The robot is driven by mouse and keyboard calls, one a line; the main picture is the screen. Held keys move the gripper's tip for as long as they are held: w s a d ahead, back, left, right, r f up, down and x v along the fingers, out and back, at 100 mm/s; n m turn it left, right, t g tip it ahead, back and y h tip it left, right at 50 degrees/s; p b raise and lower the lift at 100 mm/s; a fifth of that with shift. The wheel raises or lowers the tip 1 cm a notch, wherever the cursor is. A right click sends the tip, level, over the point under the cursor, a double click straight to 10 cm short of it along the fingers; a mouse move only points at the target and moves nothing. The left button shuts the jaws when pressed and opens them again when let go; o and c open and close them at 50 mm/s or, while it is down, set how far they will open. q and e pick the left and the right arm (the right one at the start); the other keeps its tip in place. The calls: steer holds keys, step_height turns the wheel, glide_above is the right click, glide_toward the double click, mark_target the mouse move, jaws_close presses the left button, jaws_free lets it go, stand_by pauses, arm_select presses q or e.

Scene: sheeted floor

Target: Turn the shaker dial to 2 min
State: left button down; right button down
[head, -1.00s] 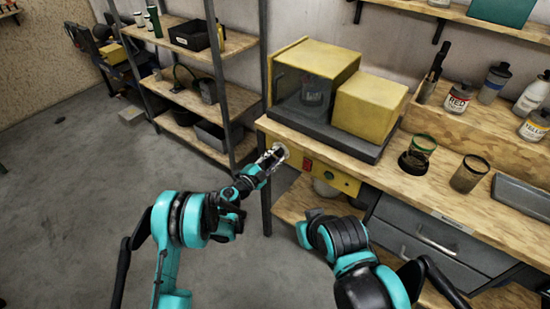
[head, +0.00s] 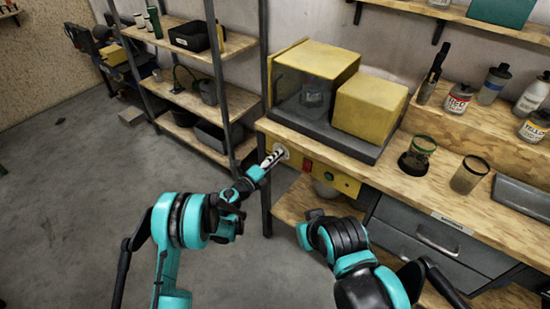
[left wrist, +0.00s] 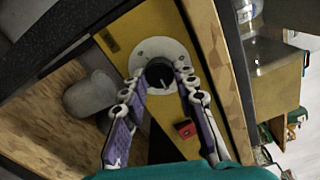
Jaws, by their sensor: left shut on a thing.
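The shaker (head: 318,85) is a yellow unit with a clear-fronted chamber on the bench. Its yellow control panel (head: 335,179) is on the bench's front face. The dial is a black knob (left wrist: 158,72) with a light pointer line, on a round pale plate (left wrist: 165,46), in the left wrist view. Its scale is too small to read. My left gripper (head: 272,160) reaches the panel's left end; in the left wrist view its fingers (left wrist: 160,84) are shut on the knob from both sides. In the head view the fingers hide most of the dial. My right gripper is not in view.
A red switch (left wrist: 186,129) sits on the panel beside the dial; it also shows in the head view (head: 307,164). A shelf rack (head: 222,95) stands left of the bench. Jars and bottles stand on the bench's right. The floor (head: 80,210) at left is clear.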

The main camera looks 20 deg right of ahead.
arm_select(q)
steer(key=shift+m, duration=0.6)
steer(key=c, duration=1.2)
jaws_free()
steer(key=shift+d, duration=0.1)
steer(key=v, duration=0.7)
steer(key=shift+s+a, duration=0.2)
steer(key=shift+a, duration=0.05)
